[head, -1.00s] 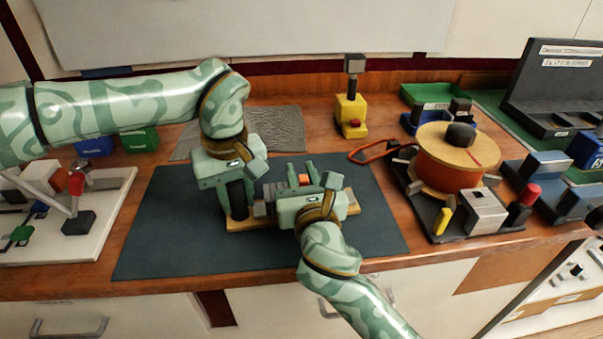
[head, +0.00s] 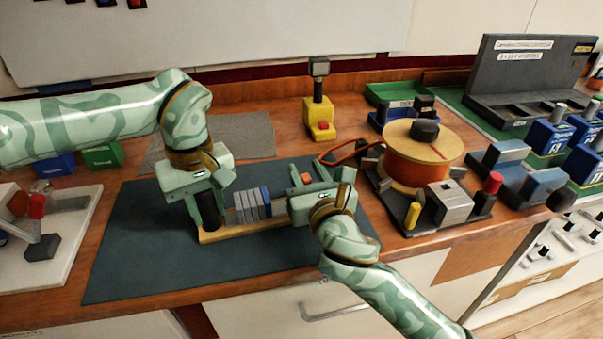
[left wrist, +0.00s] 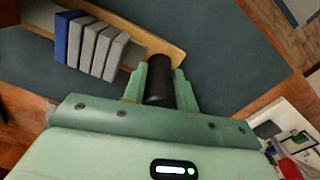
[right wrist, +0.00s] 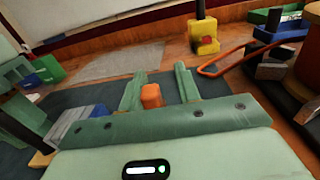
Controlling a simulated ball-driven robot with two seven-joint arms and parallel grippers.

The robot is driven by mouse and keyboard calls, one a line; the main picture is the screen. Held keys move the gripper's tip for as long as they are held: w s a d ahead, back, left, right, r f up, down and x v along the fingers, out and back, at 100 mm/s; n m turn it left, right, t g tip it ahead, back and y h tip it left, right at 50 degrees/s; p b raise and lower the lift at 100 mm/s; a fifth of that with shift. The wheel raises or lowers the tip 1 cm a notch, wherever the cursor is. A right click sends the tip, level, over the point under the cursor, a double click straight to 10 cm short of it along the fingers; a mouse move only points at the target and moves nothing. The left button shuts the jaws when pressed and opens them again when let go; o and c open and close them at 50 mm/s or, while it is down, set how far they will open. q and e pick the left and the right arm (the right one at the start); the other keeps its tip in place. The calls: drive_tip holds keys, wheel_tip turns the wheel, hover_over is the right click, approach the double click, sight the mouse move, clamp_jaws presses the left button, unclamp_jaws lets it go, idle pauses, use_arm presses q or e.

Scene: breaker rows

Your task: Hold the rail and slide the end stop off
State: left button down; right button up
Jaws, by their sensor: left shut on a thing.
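A wooden rail (head: 222,231) lies on the dark mat, carrying a row of grey modules and a blue one (head: 265,201). My left gripper (head: 207,208) is shut on a black block (left wrist: 159,82) at the rail's left end. The orange end stop (head: 307,178) shows between the fingers of my right gripper (right wrist: 163,91). In the right wrist view the end stop (right wrist: 151,96) is against or very near the left finger, with a gap to the right finger, so this gripper is open around it. The rail's right end and the end stop's base are hidden by my right gripper.
A yellow block with a red button (head: 320,120) stands behind the mat. A dark board with an orange spool (head: 415,160) stands close on the right, an orange loop (head: 345,152) beside it. A white board (head: 65,235) is at left. The mat's front (head: 150,270) is clear.

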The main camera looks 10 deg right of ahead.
drive_tip(key=shift+a, duration=0.15)
drive_tip(key=shift+s, duration=0.2)
use_arm(q)
drive_tip(key=shift+d, duration=0.1)
use_arm(e)
drive_tip(key=s, duration=0.7)
drive_tip(key=s+d, duration=0.1)
drive_tip(key=s, duration=0.3)
drive_tip(key=shift+s, duration=0.3)
use_arm(q)
drive_tip(key=c, duration=1)
unclamp_jaws()
drive_tip(key=shift+c, duration=0.2)
wheel_tip(320, 180, up, 12)
